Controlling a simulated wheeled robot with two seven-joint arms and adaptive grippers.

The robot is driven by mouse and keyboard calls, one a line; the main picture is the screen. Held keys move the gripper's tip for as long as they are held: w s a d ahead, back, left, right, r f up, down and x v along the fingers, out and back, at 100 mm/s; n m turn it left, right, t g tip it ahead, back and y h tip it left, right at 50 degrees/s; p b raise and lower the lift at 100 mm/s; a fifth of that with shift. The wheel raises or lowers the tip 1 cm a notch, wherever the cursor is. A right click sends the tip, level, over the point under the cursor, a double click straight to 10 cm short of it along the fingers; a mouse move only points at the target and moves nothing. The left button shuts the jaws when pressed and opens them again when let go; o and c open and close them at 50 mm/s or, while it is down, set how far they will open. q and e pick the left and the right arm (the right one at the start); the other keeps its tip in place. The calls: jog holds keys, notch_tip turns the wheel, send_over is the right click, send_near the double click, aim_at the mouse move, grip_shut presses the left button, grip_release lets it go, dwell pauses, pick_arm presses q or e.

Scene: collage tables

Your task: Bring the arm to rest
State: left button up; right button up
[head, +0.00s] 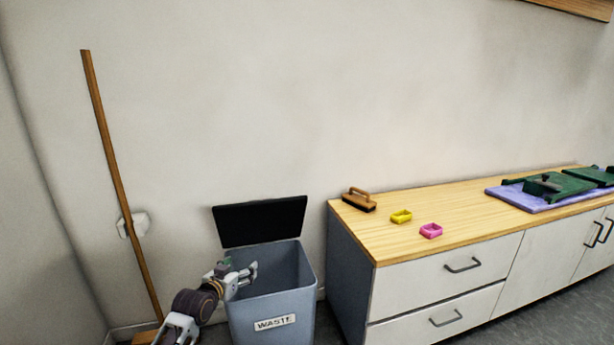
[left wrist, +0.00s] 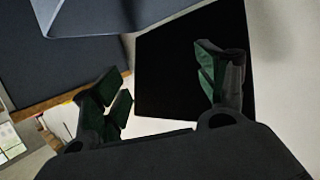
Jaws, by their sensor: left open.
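My left arm comes in from the bottom left in the head view. My left gripper (head: 246,274) is over the left part of the open waste bin (head: 270,310), near its rim. The gripper also shows in the left wrist view (left wrist: 165,85), with its two green-padded fingers spread apart and nothing between them. The bin's dark lid (head: 262,221) stands raised at the back. The inside of the bin is mostly hidden in the head view. My right gripper is not in view.
A wooden-topped cabinet (head: 370,228) stands right of the bin. On it are a brush (head: 359,200), a yellow piece (head: 401,216), a pink piece (head: 431,230) and green devices (head: 545,186) on a purple mat (head: 510,197). A broom (head: 118,180) leans against the wall at left.

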pick_arm(q)
jog(key=s+d+f+g+y, duration=0.1)
jog(key=s+f+g, duration=0.1)
jog(key=s+f, duration=0.35)
jog(key=s+f+g, duration=0.2)
jog(key=s, duration=0.7)
jog(key=s+d+f+g+y, duration=0.1)
jog(key=s+f+g, duration=0.1)
jog(key=s+f, duration=0.35)
jog(key=s+a+g, duration=0.1)
jog(key=s+g, duration=0.1)
jog(key=s, duration=0.7)
jog(key=s+a+g+y+p, duration=0.1)
jog(key=s+g, duration=0.1)
jog(key=s, duration=0.8)
jog(key=shift+s+a+n+g+p, duration=0.3)
jog(key=shift+n+g, duration=0.1)
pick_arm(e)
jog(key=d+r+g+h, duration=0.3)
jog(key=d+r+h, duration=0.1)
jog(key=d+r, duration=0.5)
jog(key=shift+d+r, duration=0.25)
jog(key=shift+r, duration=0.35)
pick_arm(q)
jog(key=shift+f, duration=0.2)
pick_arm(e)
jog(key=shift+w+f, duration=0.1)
